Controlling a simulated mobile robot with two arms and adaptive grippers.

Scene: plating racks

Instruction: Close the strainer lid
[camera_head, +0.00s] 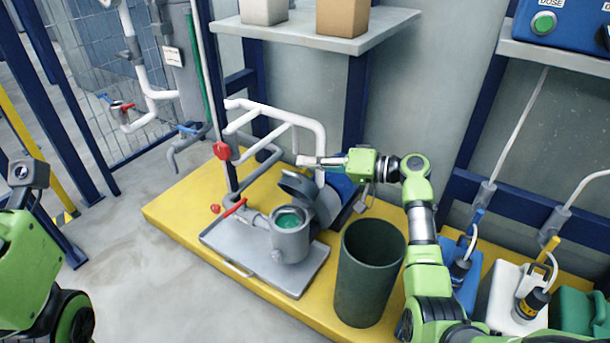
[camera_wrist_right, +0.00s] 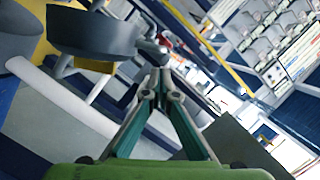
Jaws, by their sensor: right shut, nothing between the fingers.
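The strainer (camera_head: 290,242) is a grey upright cylinder with a green inside, standing on a grey tray (camera_head: 225,256). Its dark grey lid (camera_head: 299,185) is open, tilted up at the back of the rim, so the strainer's mouth is exposed. My right gripper (camera_head: 304,161) is above and behind the lid, with no visible contact. Its fingers meet at the tips with nothing between them, as the right wrist view also shows (camera_wrist_right: 161,84). A dark grey round part, seemingly the lid (camera_wrist_right: 92,36), is at upper left there. My left gripper's fingers are out of view.
White pipes (camera_head: 290,115) rise behind the strainer, and a red-handled valve (camera_head: 234,207) is at its left. A tall dark green bin (camera_head: 368,275) stands to its right. A shelf (camera_head: 325,38) hangs above. Open floor (camera_head: 135,275) lies in front of the yellow platform (camera_head: 178,212).

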